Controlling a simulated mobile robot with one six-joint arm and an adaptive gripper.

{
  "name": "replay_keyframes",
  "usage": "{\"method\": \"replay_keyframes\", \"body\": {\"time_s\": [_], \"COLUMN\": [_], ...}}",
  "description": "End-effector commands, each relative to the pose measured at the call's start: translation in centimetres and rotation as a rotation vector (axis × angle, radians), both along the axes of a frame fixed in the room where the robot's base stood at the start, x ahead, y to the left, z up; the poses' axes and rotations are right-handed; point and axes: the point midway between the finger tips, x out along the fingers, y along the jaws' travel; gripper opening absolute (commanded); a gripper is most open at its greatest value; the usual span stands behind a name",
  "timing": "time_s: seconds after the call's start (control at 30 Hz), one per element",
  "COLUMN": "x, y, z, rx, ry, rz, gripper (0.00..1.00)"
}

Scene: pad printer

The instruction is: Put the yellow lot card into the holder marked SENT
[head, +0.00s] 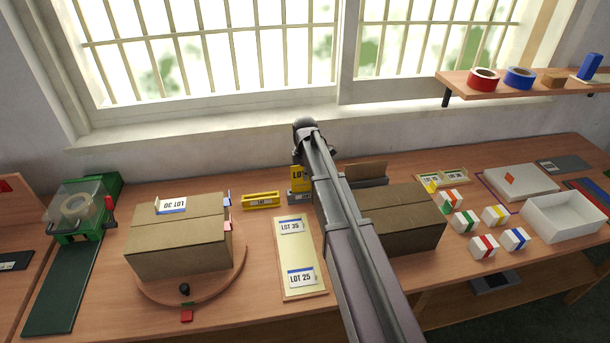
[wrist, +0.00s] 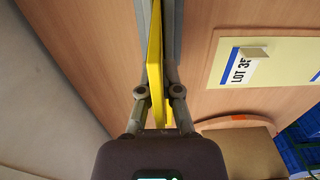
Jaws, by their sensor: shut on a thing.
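The yellow lot card (head: 297,178) stands upright, its lettering partly covered by my arm in the head view. In the wrist view the card (wrist: 155,65) is edge-on between the fingers of my gripper (wrist: 157,55), which is shut on it. A grey holder (head: 299,198) is right below the card in the head view. I cannot tell whether the card's lower edge is inside it or above it. A yellow holder (head: 261,201) stands to its left, apart from the card. The holders' markings are too small to read.
A cream board (head: 303,255) with LOT 35 and LOT 25 labels lies in front. Cardboard boxes stand left (head: 180,245) on a turntable and right (head: 405,215). A dark tray (head: 368,182) is behind the right box. The window wall rises behind the bench.

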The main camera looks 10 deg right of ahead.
Motion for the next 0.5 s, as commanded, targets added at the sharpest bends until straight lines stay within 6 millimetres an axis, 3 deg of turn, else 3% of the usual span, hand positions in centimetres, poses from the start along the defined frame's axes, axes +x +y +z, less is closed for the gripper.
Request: {"method": "replay_keyframes", "body": {"time_s": [0.5], "x": [0.00], "y": [0.00], "z": [-1.21], "rx": [0.000], "ry": [0.000], "rz": [0.000], "gripper": [0.00]}}
